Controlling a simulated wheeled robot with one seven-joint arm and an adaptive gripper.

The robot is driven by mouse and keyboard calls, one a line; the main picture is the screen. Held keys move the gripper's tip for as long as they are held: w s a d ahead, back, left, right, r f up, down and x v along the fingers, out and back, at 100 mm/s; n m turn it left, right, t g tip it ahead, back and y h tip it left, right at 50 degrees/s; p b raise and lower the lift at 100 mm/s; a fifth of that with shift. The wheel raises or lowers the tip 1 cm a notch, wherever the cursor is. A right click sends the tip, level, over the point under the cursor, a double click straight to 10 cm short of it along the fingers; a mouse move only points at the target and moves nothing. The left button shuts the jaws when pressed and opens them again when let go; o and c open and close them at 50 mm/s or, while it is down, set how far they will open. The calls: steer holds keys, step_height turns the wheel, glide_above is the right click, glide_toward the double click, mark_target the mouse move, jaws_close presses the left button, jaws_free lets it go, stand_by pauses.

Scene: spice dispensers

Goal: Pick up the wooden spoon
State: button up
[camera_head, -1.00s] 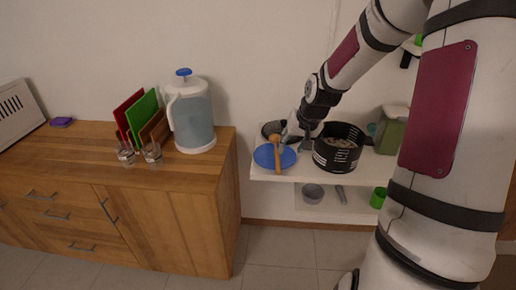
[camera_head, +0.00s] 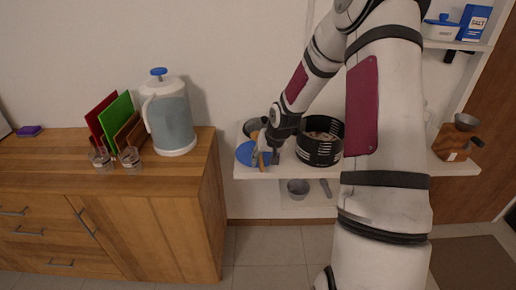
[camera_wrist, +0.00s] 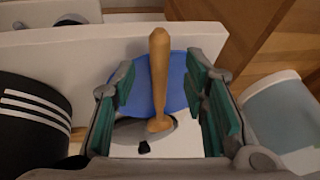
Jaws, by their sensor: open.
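The wooden spoon (camera_wrist: 158,75) lies across a blue plate (camera_wrist: 177,88) on the white shelf. In the wrist view its handle stands between the two open fingers of my gripper (camera_wrist: 165,95), apart from both pads. In the head view the spoon (camera_head: 262,159) is partly hidden by my gripper (camera_head: 270,152), which is over the blue plate (camera_head: 245,153). A grey bowl-like thing (camera_wrist: 128,131) shows beneath the spoon's lower end in the wrist view.
A black slotted basket (camera_head: 318,150) stands right of my gripper on the white shelf (camera_head: 290,172). The wooden cabinet (camera_head: 150,200) with a water jug (camera_head: 171,125) is to the left. A grey pot (camera_head: 298,188) sits on the shelf below.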

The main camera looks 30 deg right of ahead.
steer(key=shift+x, duration=0.9)
jaws_close()
steer(key=shift+r, duration=0.1)
